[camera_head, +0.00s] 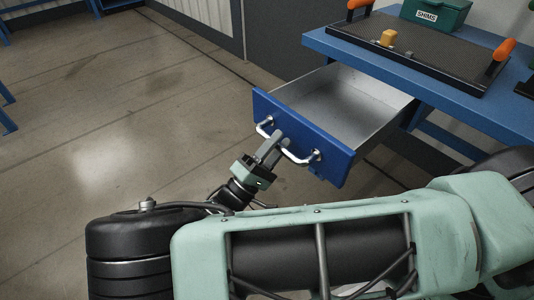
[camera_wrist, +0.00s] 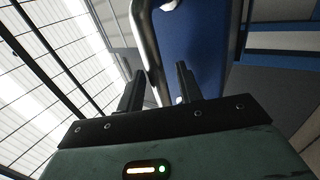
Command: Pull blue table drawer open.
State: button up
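The blue table drawer (camera_head: 303,133) is pulled well out of the blue table (camera_head: 460,98), and its grey, empty inside shows. Its silver bar handle (camera_head: 297,159) runs across the blue front. My gripper (camera_head: 276,141) is at the middle of the handle, in front of the drawer. In the wrist view the handle (camera_wrist: 146,38) passes between my two fingers (camera_wrist: 160,70), close to the left one. The fingers stand apart, with a gap between the bar and the right finger. The blue drawer front (camera_wrist: 193,45) lies beyond them.
On the table are a dark tray (camera_head: 425,58) with orange handles, a small yellow part (camera_head: 388,38) and a green SHIMS box (camera_head: 436,14). The floor to the left of the drawer is clear. My own arm fills the lower part of the head view.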

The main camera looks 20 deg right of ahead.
jog(key=v, duration=1.7)
jog(key=shift+a+b, duration=0.2)
jog(key=shift+b, duration=0.1)
jog(key=shift+s, duration=0.15)
jog(key=s+d+r+n+g+y, duration=0.2)
jog(key=d+r+g+y, duration=0.4)
jog(key=d+g+y, duration=0.35)
jog(key=s+r+n+y, duration=0.2)
jog(key=s+r+y, duration=0.8)
jog(key=r+y, duration=0.4)
notch_tip(320, 180, up, 28)
jog(key=t+p, duration=0.1)
jog(key=p, duration=2.6)
jog(key=shift+s+f+p, duration=0.2)
jog(key=shift+p, duration=0.2)
